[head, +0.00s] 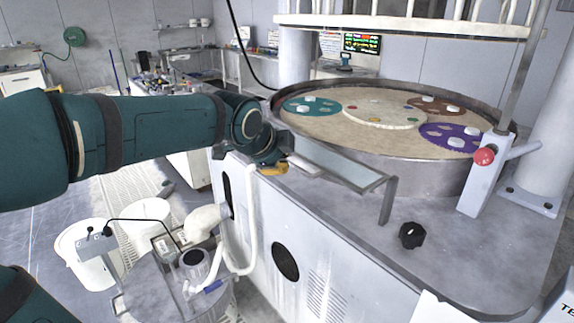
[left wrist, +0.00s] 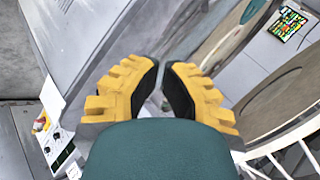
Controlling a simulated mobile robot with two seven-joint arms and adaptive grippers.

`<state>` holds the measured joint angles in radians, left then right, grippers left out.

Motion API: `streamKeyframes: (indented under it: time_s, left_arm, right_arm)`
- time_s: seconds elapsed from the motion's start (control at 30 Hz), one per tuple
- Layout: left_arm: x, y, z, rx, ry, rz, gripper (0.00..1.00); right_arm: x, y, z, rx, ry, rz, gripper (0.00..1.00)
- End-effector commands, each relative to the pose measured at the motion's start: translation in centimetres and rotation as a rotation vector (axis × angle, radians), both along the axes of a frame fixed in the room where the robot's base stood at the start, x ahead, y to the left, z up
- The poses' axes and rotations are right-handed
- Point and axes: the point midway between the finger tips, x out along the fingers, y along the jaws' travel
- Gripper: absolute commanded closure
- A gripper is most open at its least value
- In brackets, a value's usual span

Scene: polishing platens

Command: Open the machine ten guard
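A polishing machine (head: 440,240) with a round platen fills the right of the head view. A flat translucent panel in a grey frame (head: 345,168), seemingly the guard, runs along the platen's near rim with a post at its right end. My left gripper (head: 273,168) is at the panel's left end; whether it touches it is unclear. In the left wrist view my yellow fingers with black pads (left wrist: 162,85) converge at the tips with a narrow gap; I cannot tell whether something is held. My right gripper is not in view.
A red-knobbed lever (head: 484,156) stands right of the platen, and a black knob (head: 411,235) sits on the machine top. White buckets (head: 85,250) and a drum with a hose (head: 170,290) stand on the floor at left. White railings (head: 410,22) hang above the platen.

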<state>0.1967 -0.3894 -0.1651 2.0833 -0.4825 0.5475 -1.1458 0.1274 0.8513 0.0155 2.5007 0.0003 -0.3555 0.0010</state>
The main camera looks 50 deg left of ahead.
Motion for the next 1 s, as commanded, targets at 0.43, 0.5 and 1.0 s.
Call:
streamKeyframes:
  time_s: [0.43,0.5,1.0]
  left_arm:
    - [-1.3,-0.7,-7.3,-1.476,-0.060,1.379,1.00]
    - [-1.2,-0.4,-7.8,-1.695,-0.072,1.619,1.00]
    - [-1.4,5.4,-8.9,1.599,0.055,-1.559,1.00]
  right_arm:
    - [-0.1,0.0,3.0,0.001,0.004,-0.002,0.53]
    - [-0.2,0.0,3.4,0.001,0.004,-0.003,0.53]
    - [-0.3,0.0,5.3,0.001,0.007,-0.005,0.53]
